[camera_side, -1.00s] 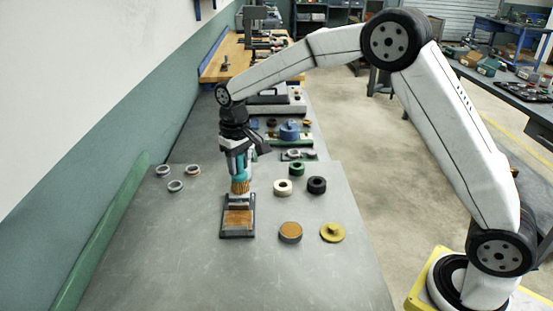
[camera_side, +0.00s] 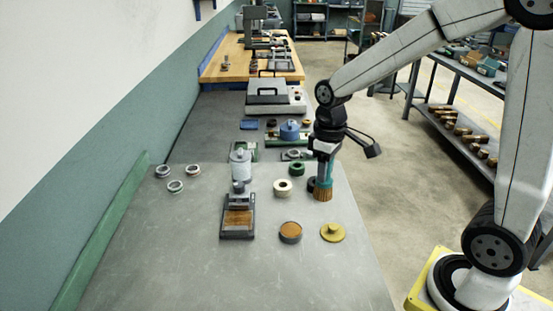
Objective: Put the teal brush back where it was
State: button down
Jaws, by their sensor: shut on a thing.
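The teal brush (camera_side: 324,184) has brown bristles that point down. My gripper (camera_side: 326,160) is shut on its teal handle and holds it upright at the right side of the grey bench (camera_side: 200,270). The bristle ends appear close to the bench top; I cannot tell whether they touch it. The brush partly hides a black ring (camera_side: 312,184) behind it. The small dark-framed stand (camera_side: 238,219) with a brown pad is to the left, apart from the brush.
A cream ring (camera_side: 282,187), a green ring (camera_side: 297,169), a brown-topped disc (camera_side: 290,232) and a yellow knobbed disc (camera_side: 332,232) lie near the brush. Several metal rings (camera_side: 176,186) lie at left. A grey cylinder (camera_side: 240,165) stands behind the stand. The front of the bench is clear.

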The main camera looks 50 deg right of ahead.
jog(key=shift+s+d, duration=0.2)
jog(key=shift+s, duration=0.75)
jog(key=shift+w+f, duration=0.1)
jog(key=shift+f, duration=0.05)
jog(key=w+d+f, duration=0.1)
jog(key=w+f, duration=0.8)
jog(key=w, duration=0.4)
jog(key=shift+d, duration=0.3)
jog(key=shift+w+f, duration=0.15)
